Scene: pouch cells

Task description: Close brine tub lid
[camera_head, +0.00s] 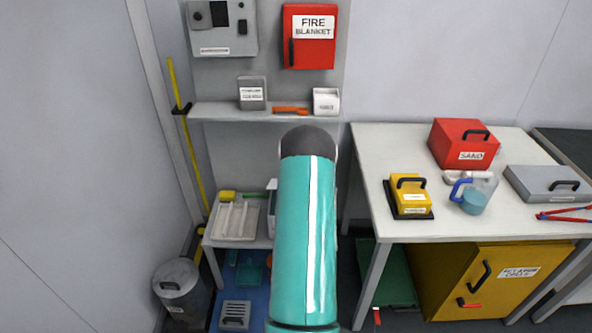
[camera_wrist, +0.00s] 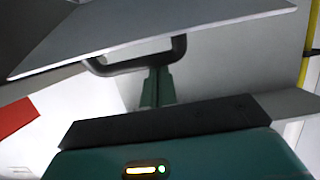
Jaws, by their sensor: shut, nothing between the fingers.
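In the wrist view a flat grey panel (camera_wrist: 170,32), which looks like the tub lid, crosses the top of the picture at a tilt. A dark loop handle (camera_wrist: 110,69) hangs at its lower edge. My gripper (camera_wrist: 158,72) is shut and empty, its green fingers pointing up at the right part of the handle loop. I cannot tell whether the fingertips touch the handle or are inside the loop. In the head view my arm covers the middle, and the gripper and lid are hidden behind it. A white body (camera_head: 272,208) shows only as a sliver left of my arm; I cannot tell whether it is the tub.
A low bench with a white tray (camera_head: 236,221) stands left of my arm, with a grey bin (camera_head: 180,286) on the floor beside it. A shelf (camera_head: 222,111) crosses the back wall. A white table (camera_head: 372,160) with several items stands to the right.

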